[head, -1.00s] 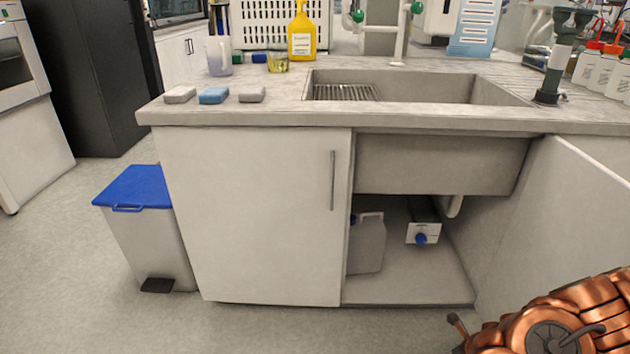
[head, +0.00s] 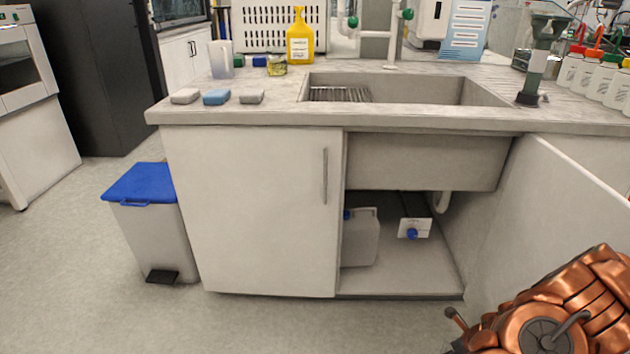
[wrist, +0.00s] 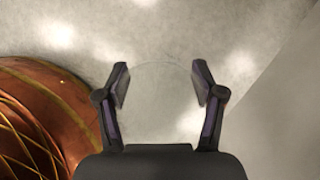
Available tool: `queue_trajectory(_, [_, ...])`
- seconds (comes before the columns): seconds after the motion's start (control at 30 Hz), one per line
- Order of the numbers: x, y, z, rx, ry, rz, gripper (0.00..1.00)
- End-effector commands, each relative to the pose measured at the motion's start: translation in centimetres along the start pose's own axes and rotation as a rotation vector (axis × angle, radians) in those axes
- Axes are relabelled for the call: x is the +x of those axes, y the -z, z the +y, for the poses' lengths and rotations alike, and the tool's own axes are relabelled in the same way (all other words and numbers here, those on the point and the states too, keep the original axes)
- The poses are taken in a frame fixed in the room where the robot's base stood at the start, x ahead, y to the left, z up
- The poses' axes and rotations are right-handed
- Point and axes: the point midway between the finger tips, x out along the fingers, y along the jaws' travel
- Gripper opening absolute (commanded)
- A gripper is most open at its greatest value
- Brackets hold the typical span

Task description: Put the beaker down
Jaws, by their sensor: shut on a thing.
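My gripper (wrist: 160,84) shows in the wrist view with its two dark fingers apart, shut on a clear glass beaker (wrist: 160,64). The beaker is nearly invisible; only a faint curved rim shows between the fingertips. Pale speckled floor shows through and around it. The gripper and the held beaker are not seen in the head view. On the counter (head: 400,114) stand another small beaker with yellowish liquid (head: 277,66) and a tall translucent cup (head: 221,60).
The sink (head: 430,91) fills the counter's middle. Three sponges (head: 217,97) lie along the front left edge, with a yellow bottle (head: 299,38) behind. The cupboard door (head: 565,215) stands open on the right. A blue-lidded bin (head: 148,184) stands at left. Floor in front is clear.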

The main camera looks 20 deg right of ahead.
Motion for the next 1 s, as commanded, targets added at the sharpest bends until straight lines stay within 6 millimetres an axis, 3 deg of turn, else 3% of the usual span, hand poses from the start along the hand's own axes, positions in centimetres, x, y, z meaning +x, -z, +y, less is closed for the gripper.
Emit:
queue_trajectory(0.27, [-3.2,-4.3,-0.9,-0.176,-0.067,0.003,0.31])
queue_trajectory(0.47, [-6.3,-9.0,-1.3,-0.361,-0.143,0.003,0.31])
queue_trajectory(0.77, [-12.6,-18.9,-0.1,-0.76,-0.307,0.002,0.31])
queue_trajectory(1.0, [-17.8,-26.5,2.8,-1.094,-0.451,0.001,0.31])
